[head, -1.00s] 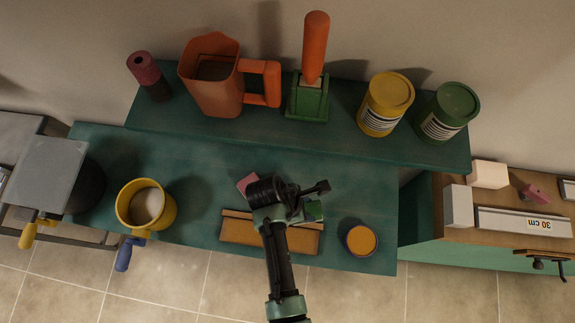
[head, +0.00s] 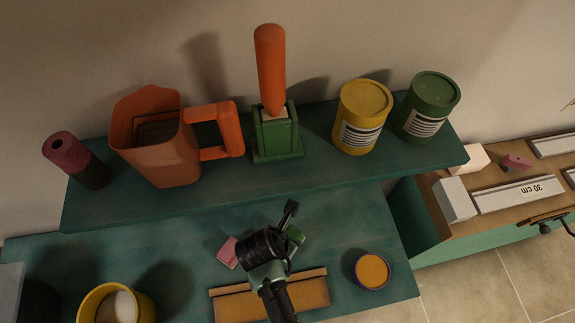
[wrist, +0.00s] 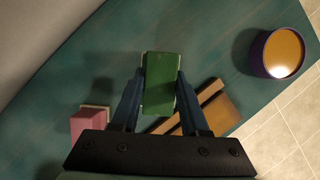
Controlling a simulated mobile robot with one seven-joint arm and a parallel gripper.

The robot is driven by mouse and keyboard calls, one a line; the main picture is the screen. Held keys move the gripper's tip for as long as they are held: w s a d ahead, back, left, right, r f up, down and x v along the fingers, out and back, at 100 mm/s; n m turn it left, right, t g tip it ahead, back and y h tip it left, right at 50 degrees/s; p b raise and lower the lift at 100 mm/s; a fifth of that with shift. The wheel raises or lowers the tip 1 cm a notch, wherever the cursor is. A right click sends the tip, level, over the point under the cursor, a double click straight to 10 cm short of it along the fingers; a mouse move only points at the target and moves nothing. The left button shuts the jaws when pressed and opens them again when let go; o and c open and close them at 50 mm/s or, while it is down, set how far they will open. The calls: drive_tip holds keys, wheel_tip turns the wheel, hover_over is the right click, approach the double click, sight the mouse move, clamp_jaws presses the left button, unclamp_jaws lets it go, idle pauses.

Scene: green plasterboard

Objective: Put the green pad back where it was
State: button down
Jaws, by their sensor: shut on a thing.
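The green pad (wrist: 160,98) is between the two fingers of my gripper (wrist: 161,76), which is shut on it. In the head view the green pad (head: 296,236) shows only partly, behind my wrist, over the lower teal surface. I cannot tell whether it touches the surface. A brown wooden tray-like piece (head: 310,291) lies just below it in the picture; it also shows beside the pad in the wrist view (wrist: 219,117). A pink block (head: 228,252) lies to the left of my gripper; it also shows in the wrist view (wrist: 90,122).
A purple-rimmed orange pot (head: 372,271) stands right of the tray piece. A yellow mug (head: 90,305) is at lower left. The raised shelf (head: 225,188) behind carries an orange jug (head: 160,155), a green holder with an orange handle (head: 277,140), and yellow (head: 362,112) and green (head: 428,105) cans.

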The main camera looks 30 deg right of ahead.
drive_tip(key=shift+f, duration=1.9)
drive_tip(key=shift+f, duration=0.15)
drive_tip(key=shift+c, duration=2)
unclamp_jaws()
drive_tip(key=v, duration=1.2)
